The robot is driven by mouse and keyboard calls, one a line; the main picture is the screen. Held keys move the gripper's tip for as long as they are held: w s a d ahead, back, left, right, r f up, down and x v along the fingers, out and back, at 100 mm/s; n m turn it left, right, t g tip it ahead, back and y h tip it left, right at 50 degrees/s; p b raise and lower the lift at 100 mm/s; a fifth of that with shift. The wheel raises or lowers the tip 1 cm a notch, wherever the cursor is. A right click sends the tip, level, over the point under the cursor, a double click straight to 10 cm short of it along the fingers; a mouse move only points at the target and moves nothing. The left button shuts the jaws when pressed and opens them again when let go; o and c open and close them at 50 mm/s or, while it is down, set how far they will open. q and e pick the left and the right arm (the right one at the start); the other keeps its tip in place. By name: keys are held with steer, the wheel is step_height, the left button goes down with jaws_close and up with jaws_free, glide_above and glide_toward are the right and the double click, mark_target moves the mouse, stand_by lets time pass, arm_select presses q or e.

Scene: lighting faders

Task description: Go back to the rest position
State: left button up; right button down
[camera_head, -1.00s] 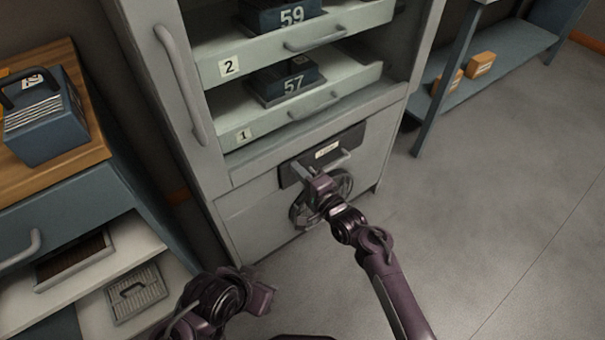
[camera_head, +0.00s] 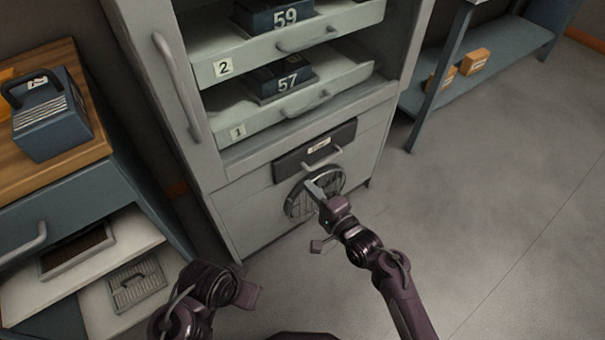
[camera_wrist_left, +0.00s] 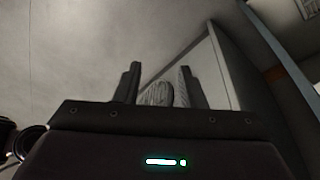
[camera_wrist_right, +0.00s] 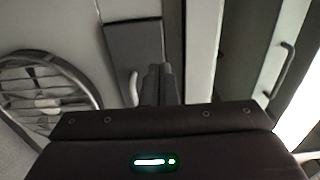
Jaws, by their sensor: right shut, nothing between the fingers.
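My right gripper (camera_head: 313,188) is shut and empty. In the head view it lies in front of the round fan grille (camera_head: 315,194), below the dark drawer (camera_head: 316,150) and its handle (camera_head: 322,160). The right wrist view shows its closed fingers (camera_wrist_right: 160,84) with the dark drawer front behind them; they overlap the handle in the picture, and the exact gap cannot be told. My left gripper (camera_head: 246,294) is low in the head view, in front of the cabinet's lower left side. Its fingers (camera_wrist_left: 160,85) stand apart with nothing held, in the left wrist view.
The grey cabinet (camera_head: 262,215) holds two pulled-out shelves with units 59 (camera_head: 285,17) and 57 (camera_head: 288,82). A workbench (camera_head: 60,190) with a blue box (camera_head: 52,120) stands left. A blue rack (camera_head: 490,66) stands right. The floor (camera_head: 490,210) at right is clear.

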steer(key=v, duration=0.5)
steer(key=shift+p, duration=0.35)
